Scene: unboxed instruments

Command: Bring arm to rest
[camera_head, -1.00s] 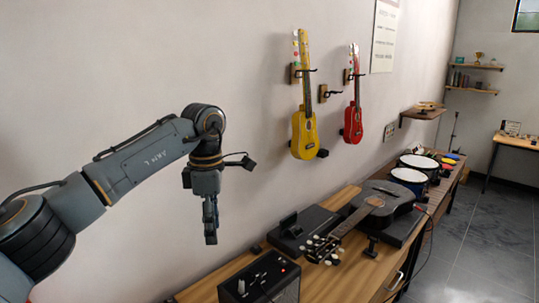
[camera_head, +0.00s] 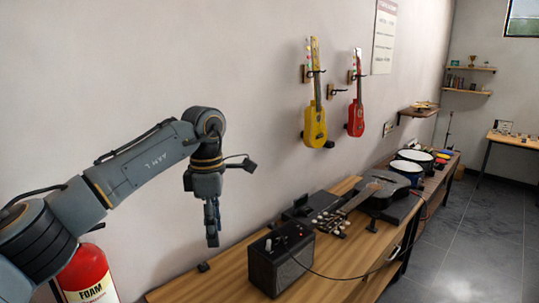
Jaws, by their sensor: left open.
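My left arm comes in from the left, bent at the elbow, with its wrist hanging down. My left gripper (camera_head: 212,224) points downward in front of the bare wall, left of the wooden bench (camera_head: 215,284). It is empty and touches nothing that I can see. Its fingers are seen nearly edge-on, so the gap between them is hard to make out. My right gripper is not in view.
On the bench are a black amplifier (camera_head: 280,262), a black guitar (camera_head: 378,190) and drums (camera_head: 410,163). Yellow (camera_head: 315,127) and red (camera_head: 355,120) ukuleles hang on the wall. A red extinguisher (camera_head: 86,272) stands behind my arm. Floor (camera_head: 470,230) at right is clear.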

